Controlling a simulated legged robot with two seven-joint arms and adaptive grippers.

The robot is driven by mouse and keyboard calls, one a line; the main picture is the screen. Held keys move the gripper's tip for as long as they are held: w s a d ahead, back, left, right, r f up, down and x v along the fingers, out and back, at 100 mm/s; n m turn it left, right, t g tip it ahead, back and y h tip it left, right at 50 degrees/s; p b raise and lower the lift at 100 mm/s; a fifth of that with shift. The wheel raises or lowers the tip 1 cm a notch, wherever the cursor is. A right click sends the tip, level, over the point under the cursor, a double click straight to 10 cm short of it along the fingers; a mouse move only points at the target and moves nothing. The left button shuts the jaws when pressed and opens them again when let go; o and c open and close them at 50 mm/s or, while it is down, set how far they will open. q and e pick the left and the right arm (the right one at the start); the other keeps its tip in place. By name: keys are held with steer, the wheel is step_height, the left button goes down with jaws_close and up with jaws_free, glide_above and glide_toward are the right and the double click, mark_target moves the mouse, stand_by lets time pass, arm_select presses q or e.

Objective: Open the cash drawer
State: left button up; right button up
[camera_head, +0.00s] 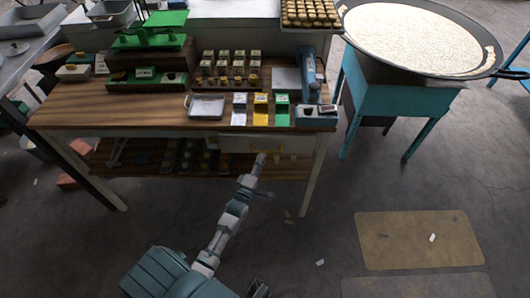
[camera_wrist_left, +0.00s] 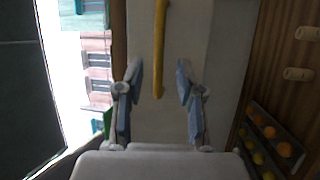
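The cash drawer (camera_head: 240,144) is a pale front under the right part of the wooden tabletop and looks closed. In the left wrist view its pale front (camera_wrist_left: 205,40) carries a long yellow handle (camera_wrist_left: 159,45). My left gripper (camera_head: 262,161) reaches up to just in front of the drawer. In the wrist view its two blue-grey fingers (camera_wrist_left: 159,75) are spread, with the handle's end between them and a gap on each side. Whether the handle is at fingertip depth is hard to tell. A dark part at the bottom edge may be my right gripper (camera_head: 258,288), mostly cut off.
The wooden counter (camera_head: 165,101) carries a metal tray (camera_head: 205,106), small boxes, coloured cards (camera_head: 261,109) and a blue device (camera_head: 309,78). A lower shelf holds goods. A teal stand with a wide pan (camera_head: 415,40) is at right. Floor in front is mostly clear.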

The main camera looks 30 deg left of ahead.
mark_target(265, 152)
arm_select(q)
steer(key=x, duration=0.4)
steer(key=shift+w+d, duration=0.15)
steer(key=shift+w, duration=0.1)
steer(key=shift+w+a, duration=0.1)
steer(key=shift+a, duration=0.35)
steer(key=shift+d, duration=0.1)
steer(key=c, duration=0.5)
steer(key=shift+d, duration=0.25)
jaws_close()
